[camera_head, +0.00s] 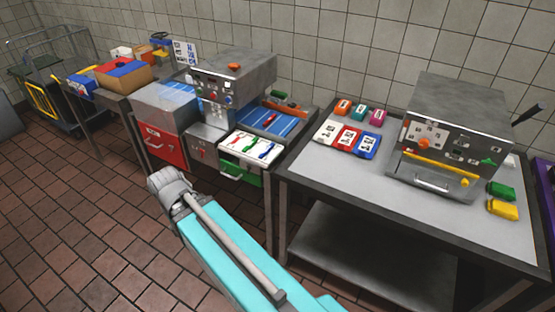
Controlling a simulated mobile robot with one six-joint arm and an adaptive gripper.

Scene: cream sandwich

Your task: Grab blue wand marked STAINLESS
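A green-fronted drawer (241,177) stands open below the steel machine at the middle. The fingers of my gripper do not show in this view.
A steel table (310,170) at right bears coloured cards and a boxy machine (460,120). The brick-red tiled floor (70,210) is clear at left.

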